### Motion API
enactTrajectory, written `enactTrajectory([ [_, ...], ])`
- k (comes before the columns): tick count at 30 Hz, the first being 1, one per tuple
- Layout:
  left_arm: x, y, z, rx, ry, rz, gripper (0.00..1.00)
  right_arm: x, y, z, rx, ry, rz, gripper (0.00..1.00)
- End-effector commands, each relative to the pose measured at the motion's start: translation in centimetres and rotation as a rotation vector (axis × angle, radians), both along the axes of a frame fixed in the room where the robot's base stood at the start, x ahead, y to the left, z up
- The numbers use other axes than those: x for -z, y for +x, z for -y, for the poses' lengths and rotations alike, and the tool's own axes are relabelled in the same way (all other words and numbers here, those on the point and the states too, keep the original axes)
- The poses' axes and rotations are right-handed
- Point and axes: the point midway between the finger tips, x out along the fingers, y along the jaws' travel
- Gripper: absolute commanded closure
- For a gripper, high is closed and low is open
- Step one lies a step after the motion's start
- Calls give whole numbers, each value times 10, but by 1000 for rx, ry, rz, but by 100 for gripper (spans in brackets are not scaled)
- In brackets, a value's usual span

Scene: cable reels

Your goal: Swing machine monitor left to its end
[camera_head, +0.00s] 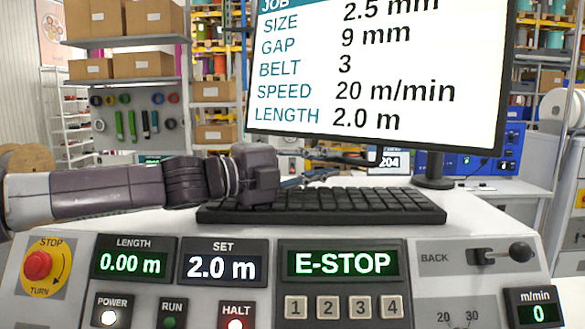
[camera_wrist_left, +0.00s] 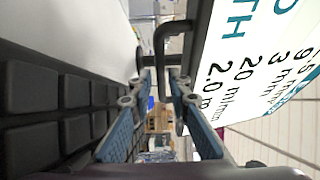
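The machine monitor (camera_head: 380,65) is a large white screen in a dark frame, on a dark stand behind the keyboard in the head view. In the left wrist view the monitor (camera_wrist_left: 262,60) fills the upper right. A black bent handle (camera_wrist_left: 160,42) comes off its lower edge. My left gripper (camera_head: 308,178) is above the keyboard, below the monitor's lower edge. In the left wrist view my left gripper (camera_wrist_left: 160,80) has its two fingers apart, with the handle's bar showing between them. I cannot tell whether either finger touches it. My right gripper is not in view.
The black keyboard (camera_head: 330,205) lies on the white machine top close under my left gripper. The control panel in front has a red stop button (camera_head: 38,265) and a display reading E-STOP (camera_head: 342,263). Blue equipment (camera_head: 470,160) stands behind the monitor stand.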

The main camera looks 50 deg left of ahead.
Motion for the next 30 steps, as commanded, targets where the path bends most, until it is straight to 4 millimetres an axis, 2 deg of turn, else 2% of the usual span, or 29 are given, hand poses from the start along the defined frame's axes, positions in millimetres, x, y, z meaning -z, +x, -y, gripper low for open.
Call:
enactTrajectory([
  [3, -2, -24, -7, -6, 3, 3, 83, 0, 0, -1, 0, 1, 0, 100],
  [9, -1, -59, -16, -8, 3, 2, 83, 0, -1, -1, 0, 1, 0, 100],
  [15, 0, -82, -21, -5, 0, 1, 83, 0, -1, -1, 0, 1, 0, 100],
  [20, 0, -89, -22, -4, -1, 1, 83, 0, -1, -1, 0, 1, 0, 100],
  [30, 0, -90, -22, -3, -1, 0, 83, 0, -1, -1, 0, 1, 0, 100],
])
